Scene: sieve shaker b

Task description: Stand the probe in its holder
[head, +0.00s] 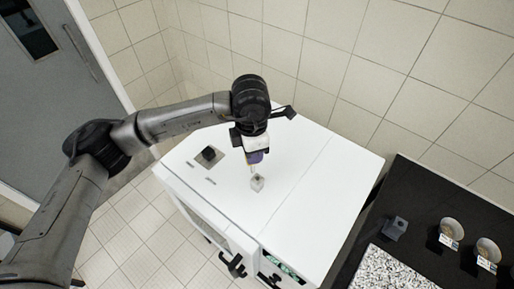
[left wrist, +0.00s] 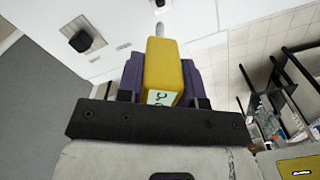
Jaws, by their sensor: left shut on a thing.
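My left gripper (head: 257,158) is over the top of the white cabinet, pointing down. In the left wrist view its purple fingers are shut on the yellow probe (left wrist: 166,65), which has a small display. The probe's grey metal tip (left wrist: 160,29) points away from the gripper. A small light grey block, seemingly the holder (head: 257,184), stands on the cabinet top just below the gripper in the head view. I cannot tell whether the tip touches it or is in it. My right gripper is not in view.
The white cabinet top (head: 310,195) is mostly clear. A black knob on a grey plate (head: 208,154) is left of the holder. At right, a dark bench (head: 430,250) carries a small grey block (head: 395,228), cups (head: 451,232) and a speckled slab (head: 390,272). A tiled wall is behind.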

